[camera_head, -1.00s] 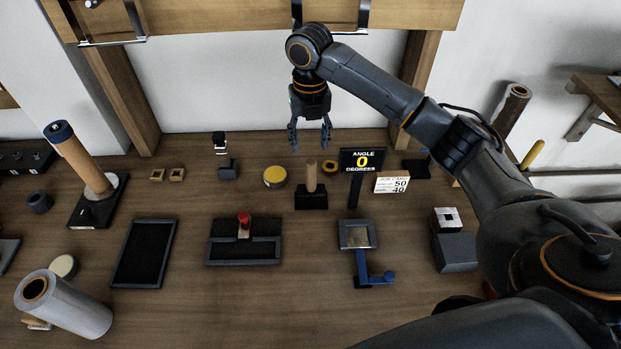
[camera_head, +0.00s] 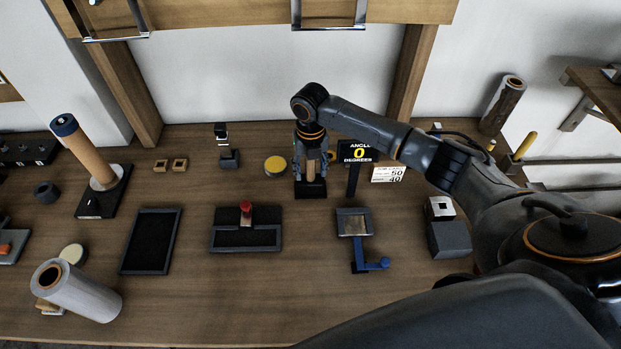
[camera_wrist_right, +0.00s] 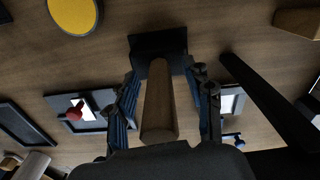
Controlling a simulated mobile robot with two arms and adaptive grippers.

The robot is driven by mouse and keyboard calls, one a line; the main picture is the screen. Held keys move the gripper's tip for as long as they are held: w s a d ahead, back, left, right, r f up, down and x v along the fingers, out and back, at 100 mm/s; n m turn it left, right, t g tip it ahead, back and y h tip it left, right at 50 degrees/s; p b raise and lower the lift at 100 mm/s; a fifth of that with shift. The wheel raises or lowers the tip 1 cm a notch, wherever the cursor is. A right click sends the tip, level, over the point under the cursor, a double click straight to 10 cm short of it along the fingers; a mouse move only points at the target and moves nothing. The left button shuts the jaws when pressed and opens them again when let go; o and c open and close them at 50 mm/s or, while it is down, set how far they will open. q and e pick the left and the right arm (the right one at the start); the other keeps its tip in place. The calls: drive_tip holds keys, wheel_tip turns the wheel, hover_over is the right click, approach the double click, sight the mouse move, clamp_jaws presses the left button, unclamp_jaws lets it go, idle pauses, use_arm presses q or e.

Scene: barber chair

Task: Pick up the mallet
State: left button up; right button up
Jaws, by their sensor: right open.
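The mallet stands upright on its dark block-shaped head (camera_head: 311,190), with its round wooden handle (camera_head: 312,167) pointing up. My right gripper (camera_head: 311,174) points down over it, open, with one finger on each side of the handle. In the right wrist view the handle (camera_wrist_right: 158,108) lies between the two spread fingers (camera_wrist_right: 163,76), with a gap on both sides. The black head (camera_wrist_right: 158,44) shows beyond the fingertips. My left gripper is not in view.
A black angle sign (camera_head: 357,151) and a white card (camera_head: 387,174) stand close right of the mallet. A yellow-topped tin (camera_head: 275,165) is close on its left. A red-knobbed fixture (camera_head: 245,232) and a blue-handled fixture (camera_head: 354,225) are nearer.

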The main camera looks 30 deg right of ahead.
clamp_jaws()
drive_tip(key=shift+r, duration=0.15)
drive_tip(key=shift+w+r, duration=0.1)
drive_tip(key=shift+r, duration=0.15)
wheel_tip(320, 180, up, 2)
drive_tip(key=shift+r+b, duration=0.1)
drive_tip(key=shift+b, duration=0.2)
drive_tip(key=s+a+r+b, duration=0.2)
drive_tip(key=s+a+r, duration=0.6)
drive_tip(key=s+r, duration=0.2)
drive_tip(key=shift+s+a+b, duration=0.35)
drive_tip(key=shift+s+a, duration=0.05)
drive_tip(key=shift+s, duration=0.2)
